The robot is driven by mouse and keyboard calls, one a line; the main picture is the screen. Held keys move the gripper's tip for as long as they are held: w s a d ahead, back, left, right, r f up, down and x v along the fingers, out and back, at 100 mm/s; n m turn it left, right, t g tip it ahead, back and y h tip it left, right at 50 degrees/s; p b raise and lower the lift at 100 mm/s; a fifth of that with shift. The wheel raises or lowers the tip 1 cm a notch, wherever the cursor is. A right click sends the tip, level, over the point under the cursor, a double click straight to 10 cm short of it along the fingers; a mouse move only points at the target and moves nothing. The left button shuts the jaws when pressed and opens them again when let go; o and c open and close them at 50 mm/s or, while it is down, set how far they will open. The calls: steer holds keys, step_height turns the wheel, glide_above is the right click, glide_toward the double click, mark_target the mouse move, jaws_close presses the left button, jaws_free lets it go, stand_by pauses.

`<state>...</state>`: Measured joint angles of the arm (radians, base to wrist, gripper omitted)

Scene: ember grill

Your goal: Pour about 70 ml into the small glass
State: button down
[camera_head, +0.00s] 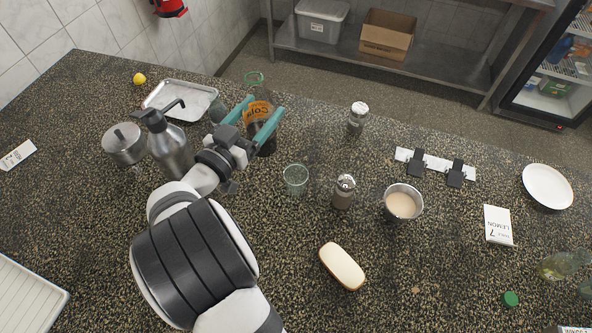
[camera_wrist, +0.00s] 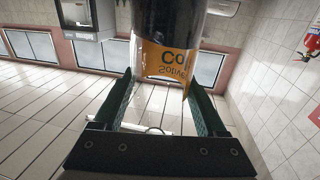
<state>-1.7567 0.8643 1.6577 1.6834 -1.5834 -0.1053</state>
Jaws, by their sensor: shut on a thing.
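My gripper (camera_head: 262,120) is shut on a clear bottle with an orange label (camera_head: 258,104) and dark liquid low in it. The bottle looks upright, with its pale neck towards the back of the counter. In the wrist view the label (camera_wrist: 165,62) shows upside down between the two green fingers (camera_wrist: 160,105), with the dark part above it. A small clear glass (camera_head: 296,179) stands on the counter to the right of and nearer than the bottle, apart from it. I see no liquid in the glass. Whether the bottle touches the counter is unclear.
A shaker (camera_head: 343,191) stands right of the glass, with a steel cup of beige liquid (camera_head: 403,203) beyond. Another shaker (camera_head: 357,118) stands behind. A bread-like loaf (camera_head: 342,266) lies in front.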

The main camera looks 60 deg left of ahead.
steer(key=shift+s+a+n+g+y, duration=0.2)
steer(key=shift+s+n+g+y, duration=0.1)
steer(key=shift+s, duration=0.75)
step_height(320, 180, down, 12)
steer(key=shift+s+f, duration=0.25)
steer(key=shift+s, duration=0.1)
steer(key=f+m+g, duration=0.1)
steer(key=m, duration=0.3)
steer(key=s+f+m+g, duration=0.1)
steer(key=f+m+g, duration=0.1)
steer(key=m, duration=0.2)
steer(key=a+f+m+g, duration=0.1)
steer(key=f+m, duration=0.1)
steer(key=m, duration=0.1)
steer(key=shift+s+m+y, duration=0.15)
steer(key=shift+m+y, duration=0.15)
steer(key=shift+m, duration=0.1)
steer(key=r, duration=0.1)
steer(key=r+m, duration=0.1)
steer(key=r+g, duration=0.1)
steer(key=shift+w+d+m, duration=0.15)
steer(key=shift+w+m, duration=0.1)
steer(key=shift+m, duration=0.15)
